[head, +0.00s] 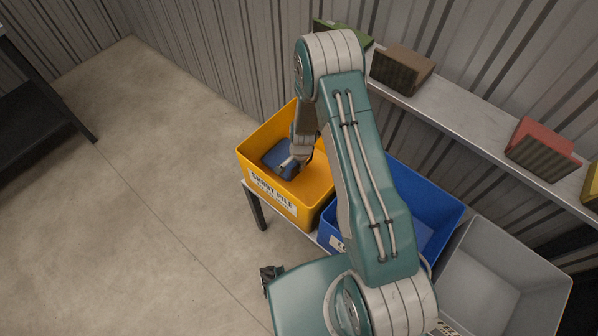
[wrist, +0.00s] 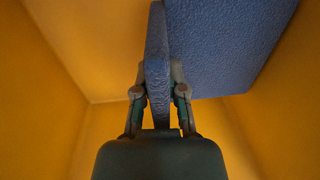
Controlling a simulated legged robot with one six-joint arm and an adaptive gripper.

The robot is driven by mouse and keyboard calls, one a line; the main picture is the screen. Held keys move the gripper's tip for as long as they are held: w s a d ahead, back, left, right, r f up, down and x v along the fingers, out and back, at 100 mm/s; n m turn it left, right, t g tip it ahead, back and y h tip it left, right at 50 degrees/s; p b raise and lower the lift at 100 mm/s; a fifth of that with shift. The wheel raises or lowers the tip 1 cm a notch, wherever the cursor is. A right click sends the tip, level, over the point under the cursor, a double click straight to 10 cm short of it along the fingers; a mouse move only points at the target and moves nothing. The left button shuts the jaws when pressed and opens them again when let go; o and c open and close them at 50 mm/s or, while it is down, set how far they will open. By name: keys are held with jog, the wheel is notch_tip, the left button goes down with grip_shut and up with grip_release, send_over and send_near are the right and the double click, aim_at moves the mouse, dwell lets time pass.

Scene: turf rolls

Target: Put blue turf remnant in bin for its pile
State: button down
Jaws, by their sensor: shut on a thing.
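The blue turf remnant (head: 279,157) shows inside the yellow bin (head: 262,190), whose front label ends in "PILE". My gripper (head: 291,164) reaches down into this bin. In the wrist view my gripper (wrist: 158,90) is shut on a thin upright blue-grey edge of the remnant (wrist: 157,60). A broad blue textured face (wrist: 225,45) shows behind and to the right, with yellow walls around it. I cannot tell whether the remnant touches the bin floor.
A blue bin (head: 422,190) and a grey bin (head: 505,280) stand to the right of the yellow bin. A shelf (head: 455,113) behind holds green, brown (head: 402,68), red (head: 543,150) and yellow pieces. A dark table (head: 38,100) is at far left; the floor between is clear.

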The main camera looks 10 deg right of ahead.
aim_at(298, 173)
jog(key=shift+a+f, duration=0.3)
jog(key=shift+f, duration=0.4)
jog(key=shift+d+f, duration=0.2)
jog(key=shift+f, duration=0.7)
jog(key=shift+d+f, duration=0.15)
jog(key=shift+f, duration=0.7)
jog(key=shift+a, duration=0.1)
jog(key=c, duration=0.7)
grip_release()
jog(key=shift+a, duration=0.1)
